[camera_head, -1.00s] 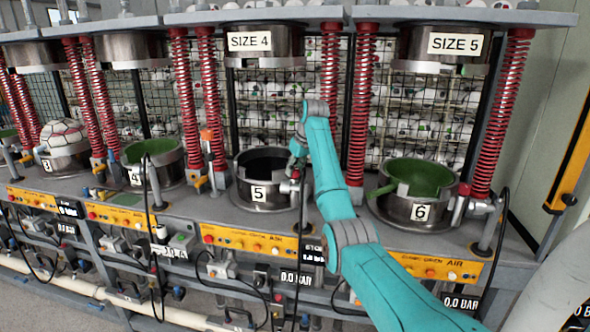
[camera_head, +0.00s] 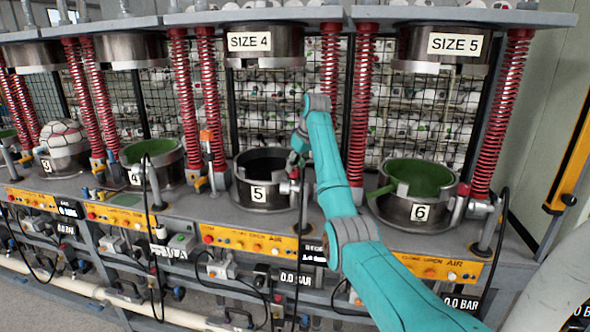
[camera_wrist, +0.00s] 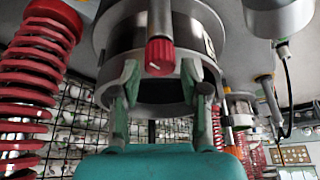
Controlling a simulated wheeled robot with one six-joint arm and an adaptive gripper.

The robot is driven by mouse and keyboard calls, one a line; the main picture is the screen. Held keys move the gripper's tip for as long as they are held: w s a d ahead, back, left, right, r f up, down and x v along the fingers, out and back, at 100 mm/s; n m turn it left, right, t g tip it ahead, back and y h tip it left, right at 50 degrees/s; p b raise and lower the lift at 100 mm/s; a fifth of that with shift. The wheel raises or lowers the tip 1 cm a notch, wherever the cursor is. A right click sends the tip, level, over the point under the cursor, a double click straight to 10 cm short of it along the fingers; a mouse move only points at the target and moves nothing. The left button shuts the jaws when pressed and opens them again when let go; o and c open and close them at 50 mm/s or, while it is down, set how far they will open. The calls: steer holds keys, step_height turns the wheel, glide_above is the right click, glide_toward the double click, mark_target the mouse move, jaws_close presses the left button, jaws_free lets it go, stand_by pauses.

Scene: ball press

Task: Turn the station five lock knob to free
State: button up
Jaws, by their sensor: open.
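The station five pot (camera_head: 240,192) is a dark metal ring with a white "5" label, in the middle of the head view. Its lock knob (camera_head: 295,174) is small and red, at the pot's right side, partly covered by my gripper (camera_head: 297,160). In the wrist view, which looks upside down, the red knob (camera_wrist: 160,57) sits on a grey post in front of the metal pot (camera_wrist: 125,38). My gripper (camera_wrist: 160,80) is open, with one green finger on each side of the knob. Gaps seem to show between fingers and knob; contact cannot be told.
The station six pot (camera_head: 405,212), with green lining, stands right of my arm. Red springs (camera_head: 360,100) rise beside the stations. The upper "SIZE 4" die (camera_head: 265,60) hangs above pot five. A yellow button panel (camera_head: 240,238) is on the bench front.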

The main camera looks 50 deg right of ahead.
steer(key=shift+v, duration=2.7)
